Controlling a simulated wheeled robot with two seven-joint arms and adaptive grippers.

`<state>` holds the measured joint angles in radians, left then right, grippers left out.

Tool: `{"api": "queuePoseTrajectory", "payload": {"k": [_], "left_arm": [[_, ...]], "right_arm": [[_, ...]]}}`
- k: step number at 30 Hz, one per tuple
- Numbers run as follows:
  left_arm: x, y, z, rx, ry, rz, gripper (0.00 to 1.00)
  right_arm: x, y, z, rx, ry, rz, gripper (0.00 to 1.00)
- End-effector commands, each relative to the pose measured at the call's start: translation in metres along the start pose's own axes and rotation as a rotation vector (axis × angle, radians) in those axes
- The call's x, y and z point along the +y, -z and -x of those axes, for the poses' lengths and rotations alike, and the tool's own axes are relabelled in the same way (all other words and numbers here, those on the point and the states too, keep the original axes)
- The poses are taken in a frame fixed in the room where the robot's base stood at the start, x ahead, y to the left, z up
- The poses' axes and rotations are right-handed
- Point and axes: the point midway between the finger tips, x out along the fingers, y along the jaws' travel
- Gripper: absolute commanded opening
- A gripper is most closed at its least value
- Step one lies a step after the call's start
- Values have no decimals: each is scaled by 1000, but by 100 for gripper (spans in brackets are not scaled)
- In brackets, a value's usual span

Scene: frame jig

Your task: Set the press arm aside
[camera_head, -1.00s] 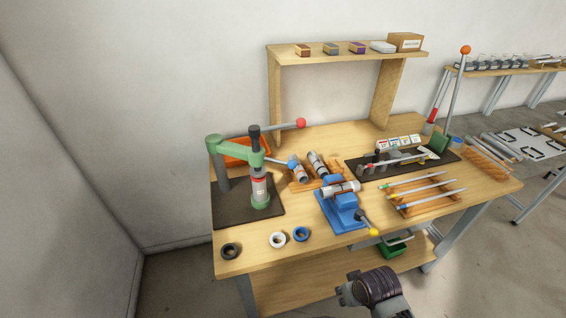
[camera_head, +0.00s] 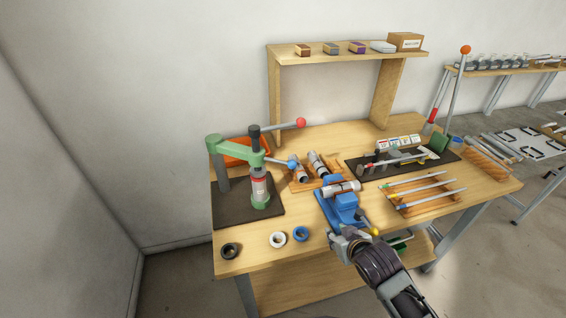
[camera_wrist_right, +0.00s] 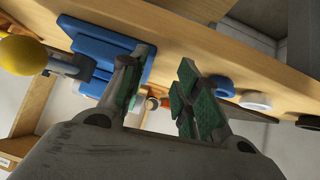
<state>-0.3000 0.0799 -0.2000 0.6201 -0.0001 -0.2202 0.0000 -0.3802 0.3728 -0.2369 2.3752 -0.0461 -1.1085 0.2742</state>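The press (camera_head: 222,172) is green and grey and stands on a dark base plate (camera_head: 234,210) at the left of the bench. Its green press arm (camera_head: 236,150) reaches from the rear post over a column with a green-capped cylinder (camera_head: 259,187) below it. A blue knob (camera_head: 292,163) sticks out to the right, and a lever with a red ball (camera_head: 301,123) points back right. My right gripper (camera_head: 342,238) is at the bench's front edge by the blue vise, well away from the press. In the wrist view its fingers (camera_wrist_right: 158,88) are apart and empty. My left gripper is not in view.
The blue vise (camera_head: 338,206) holds a cylinder and has a yellow-balled handle (camera_head: 375,232) beside my right gripper. Black (camera_head: 230,251), white (camera_head: 278,240) and blue (camera_head: 301,234) rings lie along the front edge. A shelf (camera_head: 340,57) stands behind.

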Motion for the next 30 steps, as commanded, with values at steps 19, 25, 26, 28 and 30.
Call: {"api": "queuePoseTrajectory", "payload": {"k": [19, 25, 26, 28, 30], "left_arm": [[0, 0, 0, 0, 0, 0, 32], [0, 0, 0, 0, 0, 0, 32], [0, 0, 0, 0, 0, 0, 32], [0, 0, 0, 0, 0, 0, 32], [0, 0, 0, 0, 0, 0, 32]], "right_arm": [[-19, 130, -8, 510, 175, 77, 32], [-26, 158, 0, 634, 280, 116, 32], [-27, 162, 1, 650, 297, 123, 32], [-29, 169, 5, 685, 338, 139, 32], [-30, 176, 9, 716, 381, 156, 32]]}}
